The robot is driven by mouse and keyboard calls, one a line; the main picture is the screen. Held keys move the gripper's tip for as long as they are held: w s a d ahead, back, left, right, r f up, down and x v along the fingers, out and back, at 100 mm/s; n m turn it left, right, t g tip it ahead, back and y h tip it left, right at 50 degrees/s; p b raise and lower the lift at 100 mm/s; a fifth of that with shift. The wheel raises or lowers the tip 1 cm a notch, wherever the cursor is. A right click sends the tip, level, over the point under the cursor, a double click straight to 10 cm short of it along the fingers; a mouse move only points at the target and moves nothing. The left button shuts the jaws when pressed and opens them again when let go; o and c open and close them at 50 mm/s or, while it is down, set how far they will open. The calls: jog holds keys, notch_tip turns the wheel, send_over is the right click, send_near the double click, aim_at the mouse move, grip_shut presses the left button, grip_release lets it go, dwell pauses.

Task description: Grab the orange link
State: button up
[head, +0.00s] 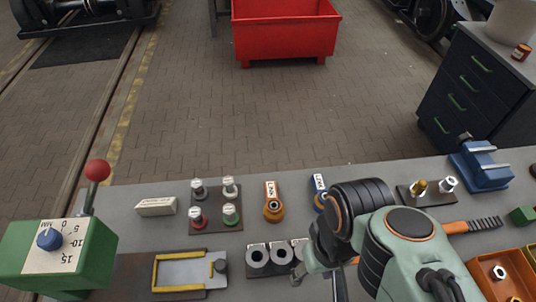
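The orange link (273,207) lies on the grey workbench near its middle in the head view. It has a round eye at its near end and a pale lettered label on its shank. A similar blue link (319,188) lies to its right, its near end partly hidden by my arm. My gripper (312,268) seems to be at the lower middle, right of and nearer than the orange link and apart from it. My arm hides much of it, so I cannot tell its opening or whether it holds anything.
A plate with several coloured-base studs (216,206) stands left of the orange link. Grey rings (257,257) lie in front of it. A green lever box (62,250) stands far left, a blue vise (482,167) and an orange tray (497,272) right. Bench behind the link is clear.

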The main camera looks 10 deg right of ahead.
jog(key=o, duration=0.5)
jog(key=shift+c, duration=0.2)
jog(key=w+r+m+t, duration=0.1)
jog(key=w+r+t, duration=0.3)
jog(key=w, duration=0.9)
send_over(273, 199)
jog(key=d, duration=0.2)
notch_tip(273, 199, down, 5)
jog(key=f+g, duration=0.1)
jog(key=f, duration=0.4)
jog(key=a+f+g, duration=0.1)
jog(key=f, duration=0.5)
jog(key=w+a+f+g, duration=0.1)
jog(key=f, duration=0.5)
jog(key=shift+g+h, duration=0.4)
jog(key=shift+f, duration=2.95)
